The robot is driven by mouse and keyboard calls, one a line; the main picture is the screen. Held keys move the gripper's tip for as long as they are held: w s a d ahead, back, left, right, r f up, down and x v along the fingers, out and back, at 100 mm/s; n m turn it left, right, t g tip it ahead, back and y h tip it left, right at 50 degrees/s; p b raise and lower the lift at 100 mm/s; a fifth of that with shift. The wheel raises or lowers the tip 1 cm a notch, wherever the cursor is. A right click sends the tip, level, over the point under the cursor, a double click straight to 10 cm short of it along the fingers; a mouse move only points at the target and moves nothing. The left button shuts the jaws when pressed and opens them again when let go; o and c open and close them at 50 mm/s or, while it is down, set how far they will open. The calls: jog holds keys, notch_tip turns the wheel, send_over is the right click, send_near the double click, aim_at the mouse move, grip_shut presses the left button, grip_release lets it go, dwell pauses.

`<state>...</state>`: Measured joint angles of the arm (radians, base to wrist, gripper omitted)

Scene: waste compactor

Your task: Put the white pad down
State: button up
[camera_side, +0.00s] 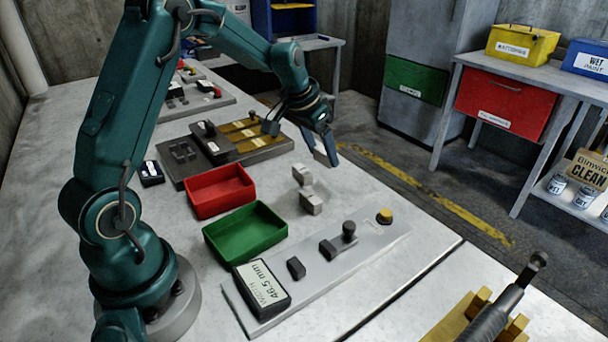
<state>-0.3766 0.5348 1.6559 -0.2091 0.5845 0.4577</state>
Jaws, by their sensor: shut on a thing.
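My gripper (324,155) is at the end of the teal arm, pointing down above the worktop near its far right edge. It is shut on the white pad, of which only a small pale part shows at the fingertips (321,158); the fingers hide most of it. The pad's exact height above the table is hard to tell. Two light grey blocks (303,175) (311,203) stand on the worktop just below and left of the gripper.
A red tray (219,170) and a green tray (222,240) lie left of the blocks. A grey plate (365,248) carries a width display (262,289), dark parts and a yellow button (384,215). A dark fixture (270,150) stands behind. Bare worktop (345,192) lies right of the blocks.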

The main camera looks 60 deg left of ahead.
jog(key=s+a+r, duration=0.4)
jog(key=a, duration=0.1)
jog(key=s+d+r, duration=0.2)
jog(key=s+d, duration=0.9)
jog(key=s, duration=0.3)
send_over(314, 261)
jog(key=s, duration=0.2)
jog(key=shift+m, duration=0.4)
jog(key=f, duration=0.6)
jog(key=shift+w+f, duration=0.25)
jog(key=shift+f, duration=2.05)
jog(key=shift+f, duration=0.1)
jog(key=o, duration=1.5)
